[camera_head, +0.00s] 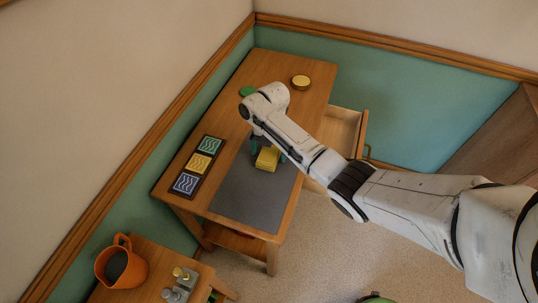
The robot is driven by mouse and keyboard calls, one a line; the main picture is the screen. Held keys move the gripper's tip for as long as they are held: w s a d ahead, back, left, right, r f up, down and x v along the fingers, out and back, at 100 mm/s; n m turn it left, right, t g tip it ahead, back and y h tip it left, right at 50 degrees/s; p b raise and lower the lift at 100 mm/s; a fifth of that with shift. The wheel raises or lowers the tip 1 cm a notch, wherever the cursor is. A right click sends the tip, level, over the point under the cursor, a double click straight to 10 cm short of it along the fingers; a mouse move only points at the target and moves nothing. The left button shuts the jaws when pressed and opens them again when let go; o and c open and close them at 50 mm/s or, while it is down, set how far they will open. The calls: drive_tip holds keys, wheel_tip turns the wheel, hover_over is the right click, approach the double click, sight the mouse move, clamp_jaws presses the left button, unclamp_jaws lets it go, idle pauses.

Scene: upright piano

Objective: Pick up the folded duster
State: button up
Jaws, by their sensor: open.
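A yellow folded block, which looks like the folded duster (267,159), lies on the dark grey mat (240,196) on the wooden table. My gripper (268,153) is over the duster, reaching down from the upper side, with a finger showing on each side of it. The fingers are open. The arm partly hides the duster's far side, and I cannot tell whether the fingers touch it.
A dark panel with green, yellow and blue wave tiles (198,167) lies left of the mat. A round yellow tin (300,82) and a green item (247,91) are at the back. An open drawer (341,131) juts right. An orange jug (121,265) stands at lower left.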

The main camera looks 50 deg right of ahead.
drive_tip(key=c, duration=1.1)
drive_tip(key=shift+r, duration=0.2)
drive_tip(key=shift+c, duration=0.2)
